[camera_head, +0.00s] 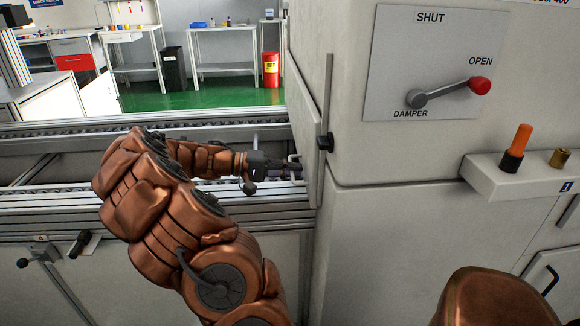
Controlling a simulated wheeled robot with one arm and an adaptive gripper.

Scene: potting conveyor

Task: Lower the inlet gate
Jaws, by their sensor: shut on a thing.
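The inlet gate (312,172) shows as a thin pale upright panel, seen nearly edge-on at the left side of the big white cabinet. Its bottom reaches down near the conveyor's level. My gripper (294,170) reaches over the conveyor from the left and is at the gate's left face. It is shut on what looks like a small metal handle (294,157) on the gate. The fingers are small and dark here, and the exact grip is hard to see.
The conveyor (60,210) runs across at left behind my arm. The white cabinet (440,215) fills the right, with a red-knobbed damper lever (450,92) pointing to OPEN and a shelf (520,187) holding an orange-handled tool (516,146) and a brass piece (559,158). A black knob (325,142) is beside the gate.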

